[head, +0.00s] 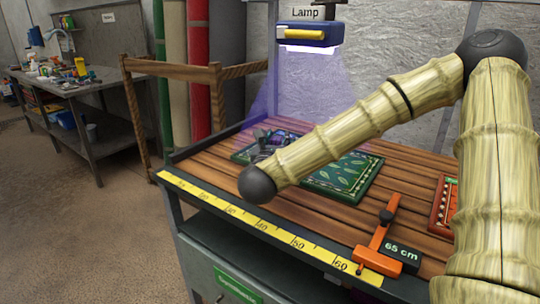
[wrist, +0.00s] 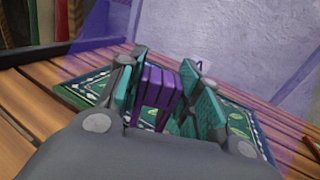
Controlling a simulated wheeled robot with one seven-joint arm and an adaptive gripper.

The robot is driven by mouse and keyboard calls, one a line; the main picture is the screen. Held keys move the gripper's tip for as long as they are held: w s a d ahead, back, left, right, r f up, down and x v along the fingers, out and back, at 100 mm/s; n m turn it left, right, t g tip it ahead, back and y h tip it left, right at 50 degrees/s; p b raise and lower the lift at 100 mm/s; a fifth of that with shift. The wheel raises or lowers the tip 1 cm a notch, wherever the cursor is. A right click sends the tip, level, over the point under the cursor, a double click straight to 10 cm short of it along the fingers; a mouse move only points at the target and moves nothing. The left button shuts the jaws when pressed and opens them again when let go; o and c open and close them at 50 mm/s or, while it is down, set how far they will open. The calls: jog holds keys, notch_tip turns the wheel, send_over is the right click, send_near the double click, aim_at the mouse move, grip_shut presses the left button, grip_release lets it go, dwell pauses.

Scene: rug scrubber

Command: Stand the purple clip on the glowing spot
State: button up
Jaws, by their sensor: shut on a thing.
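The purple clip (wrist: 161,88) is between the fingers of my gripper (wrist: 160,97) in the wrist view. My gripper is shut on it, with teal pads on both sides. In the head view my gripper (head: 268,142) is over the left part of the green patterned rug (head: 352,175), partly hidden by my arm. Violet light from the lamp (head: 309,35) falls around the gripper and the rug's back part. The exact glowing spot is hidden, and I cannot tell whether the clip touches the rug.
A yellow ruler (head: 235,213) runs along the bench's front edge. An orange stop with a 65 cm tag (head: 400,253) stands near the front right. A red rug (head: 445,205) lies at the right. Bare planks (head: 335,218) lie in front of the green rug.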

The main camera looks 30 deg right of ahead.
jog(key=w+d, duration=0.2)
jog(key=w, duration=0.2)
jog(key=w+d+f, duration=0.1)
jog(key=w+d, duration=0.2)
jog(key=w, duration=0.2)
jog(key=w+d+p, duration=0.1)
jog(key=w+d, duration=0.1)
jog(key=w, duration=0.2)
jog(key=shift+w+d+f, duration=0.2)
jog(key=shift+w+d, duration=0.05)
jog(key=shift+d, duration=0.1)
jog(key=shift+w+f, duration=0.2)
jog(key=shift+f, duration=1.6)
jog(key=shift+f, duration=0.2)
jog(key=o, duration=0.9)
jog(key=shift+r, duration=0.1)
jog(key=shift+r, duration=0.25)
jog(key=v, duration=1.2)
jog(key=shift+b, duration=0.35)
